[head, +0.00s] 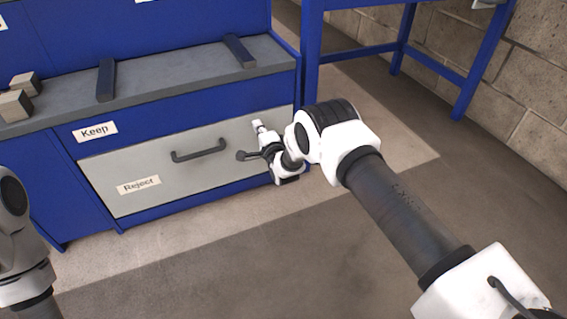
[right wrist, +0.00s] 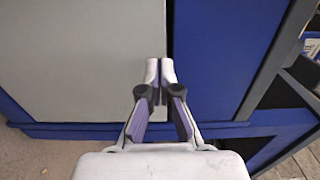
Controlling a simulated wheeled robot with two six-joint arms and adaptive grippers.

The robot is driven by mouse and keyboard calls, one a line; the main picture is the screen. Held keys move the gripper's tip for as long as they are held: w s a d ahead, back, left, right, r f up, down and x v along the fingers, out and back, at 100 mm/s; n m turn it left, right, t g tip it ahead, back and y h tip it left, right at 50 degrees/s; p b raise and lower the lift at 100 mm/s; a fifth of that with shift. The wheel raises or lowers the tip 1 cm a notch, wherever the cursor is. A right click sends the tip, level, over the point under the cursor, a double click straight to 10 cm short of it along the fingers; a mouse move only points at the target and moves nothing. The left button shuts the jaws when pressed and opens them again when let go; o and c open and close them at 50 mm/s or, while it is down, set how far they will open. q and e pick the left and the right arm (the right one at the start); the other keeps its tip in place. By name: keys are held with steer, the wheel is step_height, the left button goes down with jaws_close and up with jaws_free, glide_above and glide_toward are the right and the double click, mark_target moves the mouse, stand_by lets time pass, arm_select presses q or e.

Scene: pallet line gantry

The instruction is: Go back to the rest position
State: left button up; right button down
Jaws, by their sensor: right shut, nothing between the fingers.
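My right gripper (head: 257,126) is in front of the right part of the grey drawer front (head: 215,172), to the right of its dark handle (head: 199,151). In the right wrist view the two pale fingertips (right wrist: 159,70) are together with nothing between them. They overlap the right edge of the grey front (right wrist: 75,60) in that picture; I cannot tell how far they are from it. The drawer front carries a "Reject" label (head: 139,185) and looks closed. Part of my left arm shows at the left edge, but its gripper is out of view.
The blue bench has a grey top (head: 185,70) with two dark bars (head: 106,79) and wooden blocks (head: 15,105) at its left. A "Keep" label (head: 95,131) is above the drawer. A blue frame (head: 470,90) stands at right by a block wall. The floor in front is clear.

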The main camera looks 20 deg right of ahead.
steer(key=s+d+f+n+g+p, duration=0.1)
steer(key=s+f+n+g+p, duration=0.3)
steer(key=s, duration=1.5)
steer(key=s+d+f+n+g+p, duration=0.15)
steer(key=s+n+g, duration=0.6)
steer(key=s, duration=1.05)
steer(key=s+d+f+n+g+p, duration=0.1)
steer(key=s+f+n+g, duration=0.5)
steer(key=s, duration=1.3)
arm_select(q)
step_height(320, 180, up, 46)
steer(key=p, duration=3.8)
steer(key=shift+s+f+p, duration=0.25)
steer(key=shift+s+p, duration=0.05)
steer(key=shift+p, duration=0.05)
arm_select(e)
step_height(320, 180, up, 40)
steer(key=shift+a+h, duration=0.25)
steer(key=shift+h, duration=0.05)
